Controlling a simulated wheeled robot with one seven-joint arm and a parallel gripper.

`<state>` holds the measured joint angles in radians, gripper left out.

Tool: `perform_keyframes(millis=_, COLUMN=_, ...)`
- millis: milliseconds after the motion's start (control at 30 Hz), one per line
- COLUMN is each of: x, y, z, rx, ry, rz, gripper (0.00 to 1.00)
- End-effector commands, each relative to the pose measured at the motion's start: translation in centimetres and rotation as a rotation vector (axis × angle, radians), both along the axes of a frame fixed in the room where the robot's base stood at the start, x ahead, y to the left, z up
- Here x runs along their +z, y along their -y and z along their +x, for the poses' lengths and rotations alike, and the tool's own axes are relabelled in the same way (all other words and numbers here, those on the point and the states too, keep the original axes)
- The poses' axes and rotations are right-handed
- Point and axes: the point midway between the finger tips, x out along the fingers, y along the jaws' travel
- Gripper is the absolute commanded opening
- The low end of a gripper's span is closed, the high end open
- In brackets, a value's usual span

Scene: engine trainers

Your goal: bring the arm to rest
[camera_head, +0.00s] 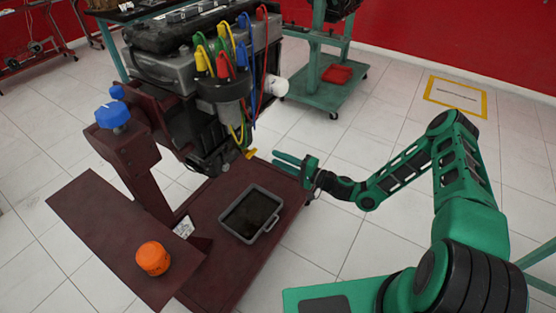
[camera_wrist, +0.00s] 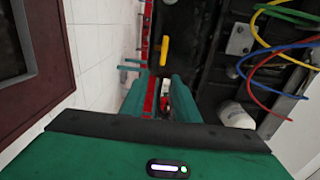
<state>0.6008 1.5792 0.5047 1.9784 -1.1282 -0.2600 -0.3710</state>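My green arm (camera_head: 395,180) reaches from the lower right toward the engine stand. My gripper (camera_head: 274,158) points left, at the right edge of the stand's base, below and right of the engine. In the wrist view my gripper (camera_wrist: 157,85) shows its two fingers apart with a gap between them. Nothing is seen held in that gap. The engine (camera_head: 200,70) hangs on a dark red stand (camera_head: 130,155). A small yellow piece (camera_head: 251,153) sticks out low on the engine, just left of the fingertips, and shows beyond them in the wrist view (camera_wrist: 165,50).
A grey-rimmed tray (camera_head: 231,235) lies on the stand's base. An orange cap-like object (camera_head: 153,258) sits on the stand's flat leg. Coloured cables (camera_head: 225,60) hang by the engine. A green cart (camera_head: 325,92) stands behind. Tiled floor is clear at right.

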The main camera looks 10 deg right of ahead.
Motion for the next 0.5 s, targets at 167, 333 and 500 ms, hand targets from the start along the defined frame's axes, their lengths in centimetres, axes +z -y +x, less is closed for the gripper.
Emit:
perform_keyframes(millis=167, x=0.0, y=0.0, z=0.0, rx=0.0, ry=0.0, rz=0.0, gripper=0.28)
perform_keyframes(millis=333, x=0.1, y=-0.1, z=-0.1, rx=0.013, ry=0.003, rz=-0.011, gripper=0.28)
perform_keyframes(millis=500, x=1.0, y=-0.4, z=-1.3, rx=0.109, ry=0.02, rz=-0.099, gripper=0.28)
